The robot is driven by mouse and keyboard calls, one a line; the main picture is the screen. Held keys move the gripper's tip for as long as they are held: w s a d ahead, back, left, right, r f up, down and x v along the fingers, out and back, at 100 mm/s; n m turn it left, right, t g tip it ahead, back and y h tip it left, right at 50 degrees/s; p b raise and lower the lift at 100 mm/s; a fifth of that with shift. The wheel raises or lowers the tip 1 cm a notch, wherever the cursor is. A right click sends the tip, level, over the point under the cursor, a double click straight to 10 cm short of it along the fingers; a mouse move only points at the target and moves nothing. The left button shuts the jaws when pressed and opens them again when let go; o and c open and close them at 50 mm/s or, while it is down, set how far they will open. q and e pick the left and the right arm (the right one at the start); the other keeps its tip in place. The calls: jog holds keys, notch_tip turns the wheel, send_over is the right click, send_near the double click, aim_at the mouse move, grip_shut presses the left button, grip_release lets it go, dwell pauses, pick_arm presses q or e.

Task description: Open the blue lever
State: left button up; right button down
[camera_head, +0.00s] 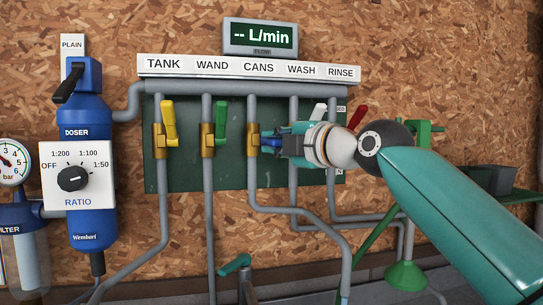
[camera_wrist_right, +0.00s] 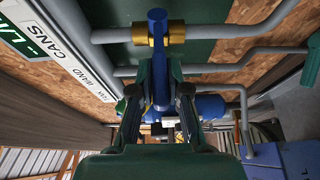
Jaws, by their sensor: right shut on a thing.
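The blue lever (camera_head: 269,142) belongs to the brass valve (camera_head: 253,141) under the CANS label. It sticks out to the right from the valve, and most of it is hidden by my right gripper (camera_head: 280,142). In the right wrist view the blue lever (camera_wrist_right: 157,55) runs from the brass valve body (camera_wrist_right: 152,35) down between the two dark fingers of my right gripper (camera_wrist_right: 159,103), which are closed around it. My left gripper is not in view.
A yellow lever (camera_head: 169,122) and a green lever (camera_head: 221,122) stand upright to the left. White (camera_head: 318,112) and red (camera_head: 357,117) levers are to the right, near my right arm. Grey pipes (camera_head: 209,230) run below. The blue doser (camera_head: 88,215) is at the left.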

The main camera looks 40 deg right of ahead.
jog(key=shift+f, duration=0.15)
jog(key=c, duration=1.1)
grip_release()
jog(key=shift+s, duration=0.2)
jog(key=shift+c, duration=0.2)
jog(key=s, duration=1.2)
jog(key=shift+a, duration=0.2)
jog(key=shift+w, duration=0.1)
